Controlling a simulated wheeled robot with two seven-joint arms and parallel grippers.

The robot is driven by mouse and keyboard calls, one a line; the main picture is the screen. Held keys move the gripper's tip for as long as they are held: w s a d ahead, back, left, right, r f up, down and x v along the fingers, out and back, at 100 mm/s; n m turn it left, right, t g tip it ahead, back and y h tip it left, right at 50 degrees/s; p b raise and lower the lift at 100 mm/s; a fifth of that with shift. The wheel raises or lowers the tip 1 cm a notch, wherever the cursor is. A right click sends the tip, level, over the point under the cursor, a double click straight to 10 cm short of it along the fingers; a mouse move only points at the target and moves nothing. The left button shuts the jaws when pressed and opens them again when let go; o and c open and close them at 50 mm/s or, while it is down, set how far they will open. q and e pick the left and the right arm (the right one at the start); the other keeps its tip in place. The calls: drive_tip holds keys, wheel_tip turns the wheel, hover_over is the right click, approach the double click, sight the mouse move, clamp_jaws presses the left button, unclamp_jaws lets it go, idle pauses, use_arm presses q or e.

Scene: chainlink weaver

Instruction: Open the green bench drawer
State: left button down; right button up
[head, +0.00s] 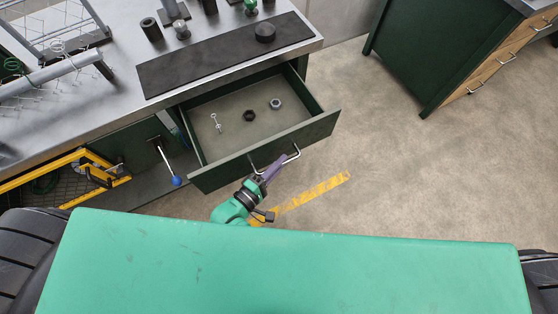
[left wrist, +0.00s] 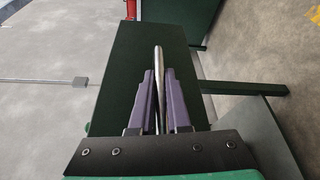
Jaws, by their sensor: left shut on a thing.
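The green bench drawer (head: 265,144) stands pulled out from under the metal-topped bench, with its inside showing. A bolt-like part (head: 216,122), a dark nut (head: 249,116) and a grey ring (head: 275,104) lie in it. Its bar handle (head: 291,156) is on the front panel. My left gripper (head: 267,172) is at the front panel, shut on the handle. In the left wrist view the purple fingers (left wrist: 161,100) lie on both sides of the handle bar (left wrist: 158,65), before the green drawer front (left wrist: 125,75). My right gripper is not in view.
A black mat (head: 215,65) and several small parts lie on the bench top. A blue-knobbed lever (head: 176,181) and a yellow frame (head: 95,165) are left of the drawer. A green cabinet (head: 425,55) stands at the right. The floor between is clear.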

use_arm(q)
drive_tip(key=c, duration=0.9)
unclamp_jaws()
drive_tip(key=shift+a, duration=0.1)
drive_tip(key=b+v, duration=0.1)
drive_tip(key=v, duration=1.3)
drive_tip(key=shift+s+r, duration=0.15)
drive_tip(key=shift+s, duration=0.05)
